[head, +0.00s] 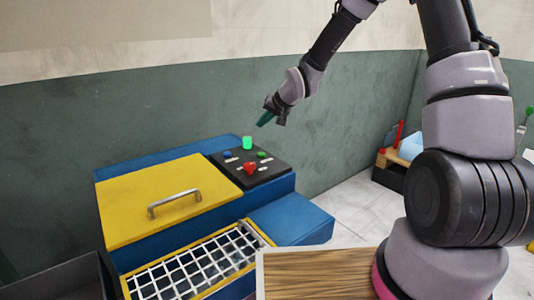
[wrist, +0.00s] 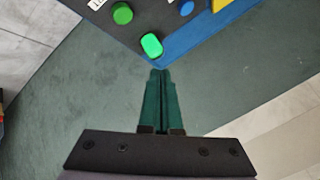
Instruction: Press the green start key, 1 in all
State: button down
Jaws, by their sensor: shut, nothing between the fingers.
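A black control panel (head: 272,168) sits on the right end of the blue press. On it is a low, round green key (head: 261,154), which also shows in the wrist view (wrist: 122,13). A taller, bright green cylinder like a lit lamp (head: 247,142) stands at the panel's back edge; in the wrist view it (wrist: 151,45) lies just beyond my fingertips. My gripper (head: 265,119) is shut and empty, above and behind the panel, apart from it. In the wrist view its green fingers (wrist: 160,75) lie together, with the green key ahead and to the left.
A red knob (head: 250,168) and a blue key (head: 227,154) share the panel. The press has a yellow lid (head: 150,203) with a metal handle (head: 174,203) and a white grid (head: 195,264) in front. A green wall (head: 90,125) stands behind. The air above the panel is clear.

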aim_at(263, 155)
jog(key=shift+f, duration=0.1)
jog(key=shift+f, duration=4.3)
jog(key=shift+f, duration=0.4)
jog(key=shift+f, duration=0.5)
jog(key=shift+r, duration=0.9)
